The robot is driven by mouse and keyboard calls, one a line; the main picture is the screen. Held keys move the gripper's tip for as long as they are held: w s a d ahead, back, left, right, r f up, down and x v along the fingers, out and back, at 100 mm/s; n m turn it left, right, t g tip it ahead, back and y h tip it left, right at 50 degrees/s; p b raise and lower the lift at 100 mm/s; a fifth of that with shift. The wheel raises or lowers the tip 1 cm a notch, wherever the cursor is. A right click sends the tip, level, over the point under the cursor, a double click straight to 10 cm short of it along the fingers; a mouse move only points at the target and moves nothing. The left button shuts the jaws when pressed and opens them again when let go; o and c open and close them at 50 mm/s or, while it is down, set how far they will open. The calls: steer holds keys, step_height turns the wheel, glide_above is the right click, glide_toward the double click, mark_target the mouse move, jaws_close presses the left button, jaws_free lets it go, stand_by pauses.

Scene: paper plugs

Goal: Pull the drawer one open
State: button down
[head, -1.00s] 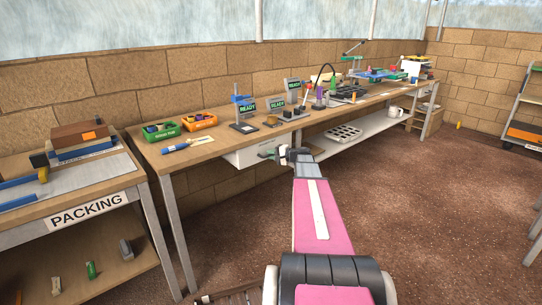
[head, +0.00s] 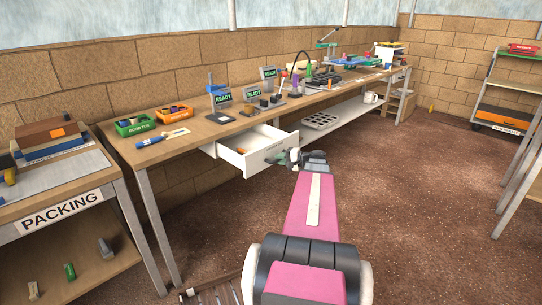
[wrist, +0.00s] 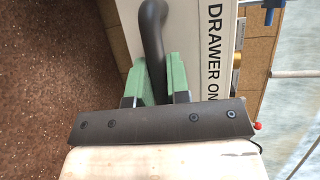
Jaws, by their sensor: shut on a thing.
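Drawer one (head: 245,158) is a white drawer under the long wooden workbench, standing well out from it in the head view. Its inside is visible, with small orange and dark items near the back left. In the wrist view its white front (wrist: 205,45) carries the lettering "DRAWER ON", the rest cut off. A dark curved handle (wrist: 152,25) is on that front. My gripper (wrist: 160,75) has its green fingers on both sides of the handle and is shut on it. In the head view my gripper (head: 280,158) is at the drawer's front.
The wooden workbench (head: 190,143) holds a green bin (head: 135,125), an orange bin (head: 174,113) and several stands with "READY" screens. A lower shelf (head: 345,113) is right of the drawer. A packing table (head: 85,185) stands at left. The brown floor at right is clear.

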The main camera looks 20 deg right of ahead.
steer(key=shift+s+d, duration=0.25)
steer(key=shift+s, duration=0.4)
steer(key=shift+s+d, duration=0.2)
steer(key=shift+s, duration=0.45)
steer(key=c, duration=1.1)
jaws_free()
steer(key=v, duration=1)
steer(key=shift+s+d, duration=0.3)
steer(key=shift+r, duration=0.15)
